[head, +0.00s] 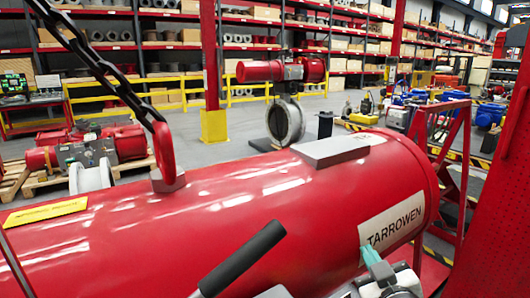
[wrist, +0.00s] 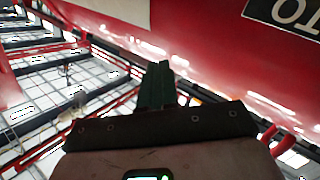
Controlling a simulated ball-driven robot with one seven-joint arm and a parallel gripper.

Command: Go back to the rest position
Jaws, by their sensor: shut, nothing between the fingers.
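The large red actuator cylinder (head: 240,215) lies across the head view, with a white TARROWEN plate (head: 392,225) near its right end. My gripper (head: 374,258) is at the lower right, its teal fingers in front of the plate's lower left corner. I cannot tell if they touch the cylinder. In the wrist view the fingers (wrist: 158,86) are together with nothing between them. The red cylinder (wrist: 205,45) fills the top there, and part of a lettered plate (wrist: 285,14) shows at the upper right.
A lever with a black grip (head: 243,258) rises left of my gripper. A chain (head: 100,65) hangs to a red lug (head: 163,160) on the cylinder. A red frame (head: 460,150) stands at the right. Yellow railings (head: 165,92) and shelves stand far behind.

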